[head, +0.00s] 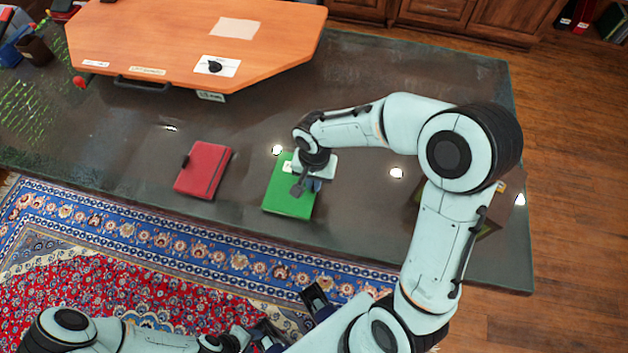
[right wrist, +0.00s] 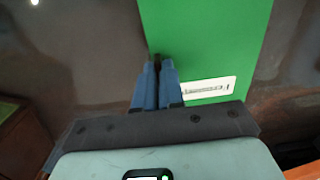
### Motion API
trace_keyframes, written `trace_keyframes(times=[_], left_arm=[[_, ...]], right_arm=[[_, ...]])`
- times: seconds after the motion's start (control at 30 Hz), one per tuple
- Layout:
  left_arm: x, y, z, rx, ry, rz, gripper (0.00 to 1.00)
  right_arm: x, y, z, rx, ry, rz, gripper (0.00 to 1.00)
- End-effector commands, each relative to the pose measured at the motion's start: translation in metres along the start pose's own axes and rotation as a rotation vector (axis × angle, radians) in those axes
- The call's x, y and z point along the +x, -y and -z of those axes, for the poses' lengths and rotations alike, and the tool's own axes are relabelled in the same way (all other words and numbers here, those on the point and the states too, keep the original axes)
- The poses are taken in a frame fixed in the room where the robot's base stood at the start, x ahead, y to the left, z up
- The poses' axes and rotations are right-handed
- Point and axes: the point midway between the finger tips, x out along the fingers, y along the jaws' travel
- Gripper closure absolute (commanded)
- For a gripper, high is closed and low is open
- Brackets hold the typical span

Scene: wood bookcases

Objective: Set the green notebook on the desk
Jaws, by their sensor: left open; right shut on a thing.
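The green notebook (head: 287,201) is at the near middle of the dark desk (head: 125,140), flat on it or just above it; I cannot tell which. My right gripper (head: 309,186) reaches down over its right side and is shut on it. In the right wrist view the fingers (right wrist: 158,70) are close together at the edge of the notebook (right wrist: 210,40), beside its white label. The thin edge between the fingers is mostly hidden. My left gripper (head: 292,318) is open and empty, low in the head view over the rug.
A red notebook (head: 203,170) lies left of the green one. An orange wooden board (head: 150,45) covers the back left of the desk. A dark pen cup (head: 36,50) stands at far left. My right arm partly hides a brownish object on the right. The back right is clear.

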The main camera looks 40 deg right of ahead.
Motion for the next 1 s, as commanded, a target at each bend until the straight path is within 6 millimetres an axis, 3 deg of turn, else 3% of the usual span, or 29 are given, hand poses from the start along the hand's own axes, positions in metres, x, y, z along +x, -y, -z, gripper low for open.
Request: trace_keyframes(times=[0.4, 0.43, 0.5, 0.83, 1.0], left_arm=[[0.004, 0.002, 0.0, -0.001, 0.001, 0.001, 0.57], [0.004, 0.002, 0.0, -0.001, 0.001, 0.0, 0.57], [0.003, 0.001, 0.0, 0.0, 0.001, 0.0, 0.57], [0.001, 0.0, 0.0, 0.0, 0.0, 0.0, 0.57], [-0.003, -0.001, 0.0, 0.0, -0.001, 0.0, 0.57]], right_arm=[[0.006, 0.001, 0.0, 0.0, -0.002, 0.003, 1.0], [0.006, 0.0, 0.0, 0.0, -0.001, 0.001, 0.85], [0.005, 0.0, 0.0, 0.0, -0.001, 0.001, 0.66], [0.003, 0.0, 0.0, 0.0, -0.001, 0.001, 0.66], [-0.018, 0.001, 0.001, 0.001, -0.005, 0.005, 0.66]])
